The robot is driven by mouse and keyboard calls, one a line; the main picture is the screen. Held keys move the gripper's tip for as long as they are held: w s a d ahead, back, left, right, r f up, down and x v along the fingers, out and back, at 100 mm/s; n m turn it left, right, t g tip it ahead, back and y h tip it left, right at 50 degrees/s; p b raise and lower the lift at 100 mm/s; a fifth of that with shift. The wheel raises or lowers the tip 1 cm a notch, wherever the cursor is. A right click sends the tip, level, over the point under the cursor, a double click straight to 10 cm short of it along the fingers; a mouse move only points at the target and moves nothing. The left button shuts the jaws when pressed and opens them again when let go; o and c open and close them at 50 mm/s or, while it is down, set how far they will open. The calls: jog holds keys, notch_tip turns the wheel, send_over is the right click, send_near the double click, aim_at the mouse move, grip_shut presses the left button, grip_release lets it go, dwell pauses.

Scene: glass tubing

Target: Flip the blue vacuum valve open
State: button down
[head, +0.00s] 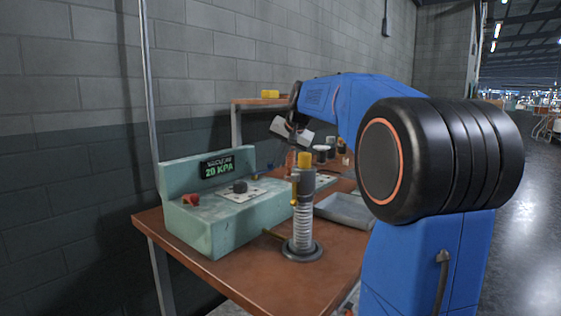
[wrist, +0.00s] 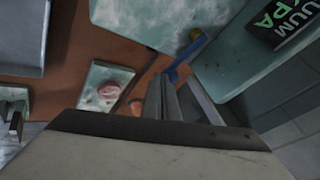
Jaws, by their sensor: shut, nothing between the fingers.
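The blue valve lever (wrist: 180,70) shows in the wrist view as a slim blue bar beside the pale green vacuum housing (wrist: 235,70). A small brassy fitting (wrist: 198,36) is near its upper end. In the head view I cannot make the lever out. My gripper (wrist: 163,84) is shut and empty, with its fingertips just below the lever in the picture. I cannot tell whether they touch it. In the head view my gripper (head: 290,132) hangs over the far part of the bench, its fingertips hard to make out.
The green vacuum unit (head: 215,225) carries a display reading 20 KPA (head: 217,168), a red knob (head: 190,199) and a black knob (head: 240,186). A ribbed column (head: 303,225) with an orange top stands at the front of the brown bench (head: 255,280). A grey tray (head: 345,208) lies beyond it.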

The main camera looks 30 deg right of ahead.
jog(key=shift+w+a, duration=0.15)
jog(key=shift+w, duration=0.8)
jog(key=shift+r, duration=0.1)
